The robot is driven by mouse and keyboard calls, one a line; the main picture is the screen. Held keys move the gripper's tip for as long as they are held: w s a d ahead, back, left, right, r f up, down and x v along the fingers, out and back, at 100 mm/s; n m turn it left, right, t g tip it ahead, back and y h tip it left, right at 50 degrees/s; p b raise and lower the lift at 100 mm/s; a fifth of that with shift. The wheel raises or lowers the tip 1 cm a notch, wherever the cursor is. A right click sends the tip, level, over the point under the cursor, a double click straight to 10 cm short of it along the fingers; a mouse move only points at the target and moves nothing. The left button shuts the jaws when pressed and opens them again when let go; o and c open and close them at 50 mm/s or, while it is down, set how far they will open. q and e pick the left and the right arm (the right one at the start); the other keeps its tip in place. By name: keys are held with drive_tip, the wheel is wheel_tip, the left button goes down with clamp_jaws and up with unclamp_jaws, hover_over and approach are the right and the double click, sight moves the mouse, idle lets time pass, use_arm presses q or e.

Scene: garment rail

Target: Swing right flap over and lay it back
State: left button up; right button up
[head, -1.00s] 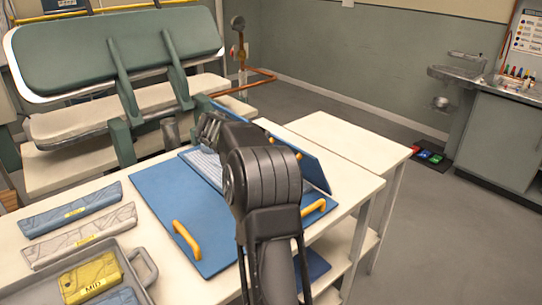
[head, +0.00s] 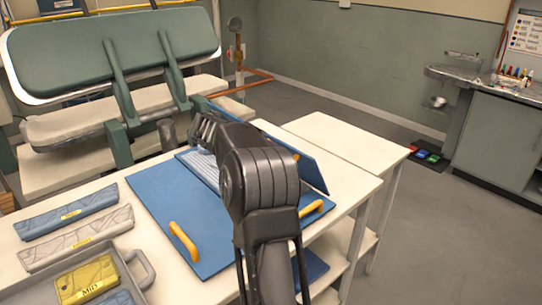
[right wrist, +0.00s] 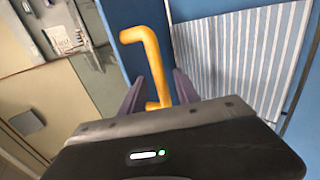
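A blue folding board (head: 185,220) lies on the white table. Its right flap (head: 312,168) stands raised and tilted, partly behind my right arm. Striped light cloth (head: 203,167) lies on the board, mostly hidden by the arm; it fills the right side of the right wrist view (right wrist: 240,55). In that view, a yellow handle (right wrist: 153,62) on a blue panel stands between the fingers of my right gripper (right wrist: 158,75). The fingers are spread, with gaps beside the handle. The head view does not show the fingertips clearly. My left gripper is in neither view.
Yellow handles also show at the board's left (head: 184,242) and front right (head: 311,208). A grey tray (head: 140,268) with a yellow pack stands at front left, with folded blue and grey packs behind it. A green padded press (head: 110,55) stands behind. The side table (head: 345,140) is clear.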

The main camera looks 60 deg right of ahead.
drive_tip(key=b+v, duration=0.1)
drive_tip(key=v, duration=0.6)
idle(1.0)
